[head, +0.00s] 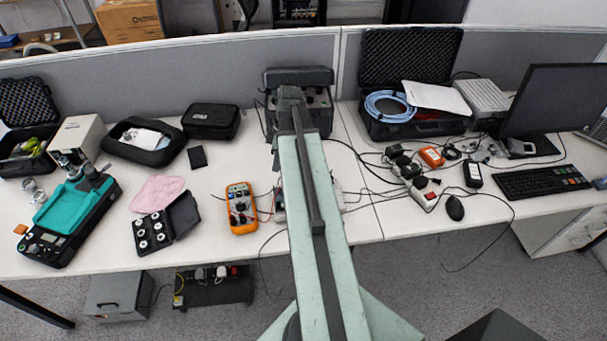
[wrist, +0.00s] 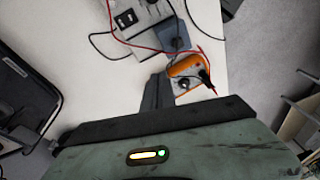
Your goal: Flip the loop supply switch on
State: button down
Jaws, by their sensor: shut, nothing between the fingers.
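A pale grey box (wrist: 138,22) with a black panel and a small dark switch-like part lies at the top of the wrist view. I cannot tell for sure that it is the loop supply. In the head view, a small pale box edge (head: 279,204) shows beside my arm, which hides what lies behind it. My gripper (wrist: 157,80) is shut and empty in the wrist view, its dark fingers pointing toward the box and apart from it. An orange multimeter (wrist: 185,68) lies just right of the fingertips; it also shows in the head view (head: 241,207). The switch position is too small to read.
Red and black leads cross the white table (head: 235,165) around the box. A black-cased instrument (head: 320,105) stands behind my arm. A weight box (head: 166,222) and a teal-topped device (head: 72,205) are left; a mouse (head: 454,208) and keyboard (head: 541,181) are right.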

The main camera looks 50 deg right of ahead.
jog(key=s+d+r+n+t, duration=0.1)
jog(key=s+d+r+n, duration=0.1)
jog(key=s+d, duration=0.4)
jog(key=d+p, duration=0.1)
jog(key=d, duration=0.2)
jog(key=shift+d, duration=0.2)
jog(key=shift+s, duration=0.1)
jog(key=b+x, duration=1.3)
jog(key=shift+s+f, duration=0.2)
jog(key=shift+s, duration=0.15)
jog(key=shift+a+f+b, duration=0.1)
jog(key=shift+f+b, duration=0.2)
jog(key=shift+b, duration=0.15)
jog(key=shift+r, duration=0.1)
jog(key=shift+s, duration=0.1)
